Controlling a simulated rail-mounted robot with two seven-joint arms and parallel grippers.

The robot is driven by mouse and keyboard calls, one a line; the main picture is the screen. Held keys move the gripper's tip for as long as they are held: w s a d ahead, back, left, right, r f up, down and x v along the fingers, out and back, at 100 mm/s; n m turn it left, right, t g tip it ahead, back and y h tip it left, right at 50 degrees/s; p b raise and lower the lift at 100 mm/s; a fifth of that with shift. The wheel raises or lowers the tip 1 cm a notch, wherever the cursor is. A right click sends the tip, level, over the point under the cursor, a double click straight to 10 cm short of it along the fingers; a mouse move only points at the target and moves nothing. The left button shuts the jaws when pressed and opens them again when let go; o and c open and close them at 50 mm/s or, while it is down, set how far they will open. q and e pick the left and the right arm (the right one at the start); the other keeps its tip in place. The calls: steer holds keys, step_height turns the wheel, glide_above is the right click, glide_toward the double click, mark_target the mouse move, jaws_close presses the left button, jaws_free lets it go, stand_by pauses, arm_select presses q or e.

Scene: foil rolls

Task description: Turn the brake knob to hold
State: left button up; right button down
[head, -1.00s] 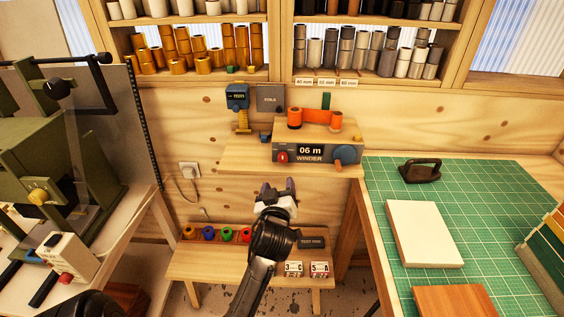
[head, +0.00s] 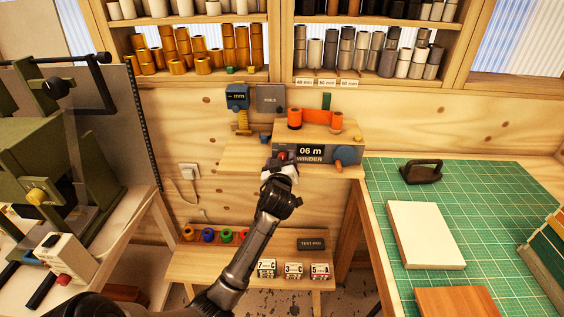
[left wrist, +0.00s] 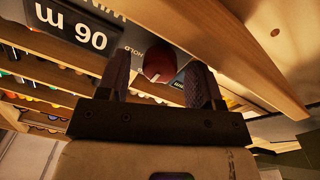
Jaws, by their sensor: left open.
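The winder (head: 345,142) stands on a wall shelf, with a display reading "06 m". Its red brake knob (left wrist: 160,63) shows in the left wrist view, between the two fingers, with a short pale mark on its face. A small label that seems to read "HOLD" (left wrist: 131,50) appears upside down beside it. My left gripper (head: 281,159) is open at the winder's front left, its fingers on either side of the knob. I cannot tell whether they touch it. In the head view the gripper mostly hides the knob. My right gripper is not in view.
Orange rolls (head: 316,117) sit on top of the winder, and a blue knob (head: 346,154) is at its right. A low bench (head: 215,262) holds coloured rolls and tags. A green cutting mat (head: 480,200) lies at right. The shelf edge runs close beside my gripper.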

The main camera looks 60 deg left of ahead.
arm_select(q)
steer(key=c, duration=0.9)
steer(key=shift+r+m+p, duration=0.2)
steer(key=shift+m+p, duration=0.8)
steer(key=shift+p, duration=0.2)
steer(key=m+p, duration=0.3)
steer(key=shift+m, duration=0.3)
steer(key=m+p, duration=0.4)
steer(key=shift+d+m, duration=0.1)
steer(key=shift+m, duration=0.2)
steer(key=shift+w+f+m+g+p, duration=0.15)
steer(key=shift+m+g+p, duration=0.25)
steer(key=shift+m, duration=0.3)
